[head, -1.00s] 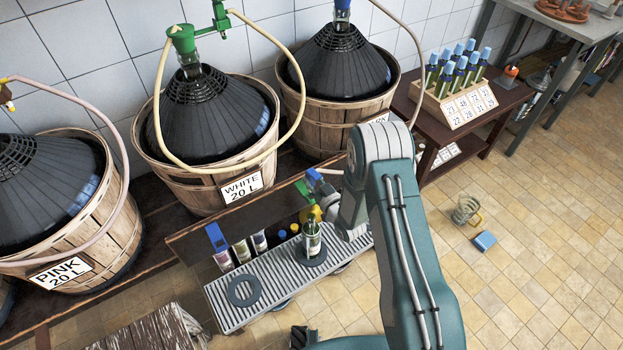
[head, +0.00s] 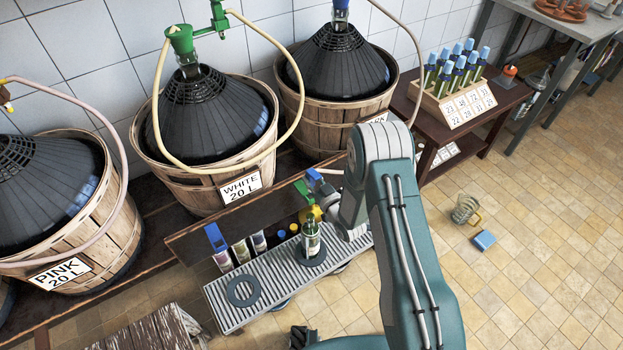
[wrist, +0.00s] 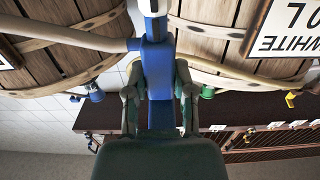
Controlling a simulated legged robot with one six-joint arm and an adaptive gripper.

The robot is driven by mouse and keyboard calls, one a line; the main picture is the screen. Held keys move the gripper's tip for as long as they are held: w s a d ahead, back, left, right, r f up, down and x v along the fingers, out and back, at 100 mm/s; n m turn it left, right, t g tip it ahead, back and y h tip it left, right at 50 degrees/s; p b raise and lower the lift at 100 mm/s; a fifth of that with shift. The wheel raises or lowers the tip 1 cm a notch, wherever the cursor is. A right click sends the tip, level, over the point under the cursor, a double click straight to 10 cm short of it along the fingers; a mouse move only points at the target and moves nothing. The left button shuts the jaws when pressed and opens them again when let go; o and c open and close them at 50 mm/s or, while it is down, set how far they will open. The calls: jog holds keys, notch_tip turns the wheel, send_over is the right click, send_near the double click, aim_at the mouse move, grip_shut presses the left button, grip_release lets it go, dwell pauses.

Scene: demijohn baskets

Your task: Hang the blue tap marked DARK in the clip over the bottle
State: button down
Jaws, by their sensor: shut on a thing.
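My gripper (wrist: 158,105) is shut on a blue tap (wrist: 157,70), which stands between the two fingers in the wrist view. In the head view the blue tap (head: 313,178) shows at the gripper, just above and in front of the brown rack. No DARK mark can be read on it. A green bottle (head: 311,240) with a pale label stands upright on a dark ring on the ribbed grey tray, just below the gripper. The clip over the bottle cannot be made out. A green tap (wrist: 208,91) and another blue piece (wrist: 95,93) show beside the fingers.
The ribbed tray (head: 225,306) also carries an empty dark ring (head: 243,301). Several filled tubes stand behind it. The WHITE demijohn basket (head: 190,179) and the PINK one (head: 103,255) stand behind and left. A rack of blue-capped tubes (head: 440,111) is at right.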

aim_at(314, 176)
jog(key=shift+f, duration=3.3)
dwell(0.5)
jog(key=shift+r, duration=0.45)
dwell(2.6)
jog(key=shift+r, duration=4.4)
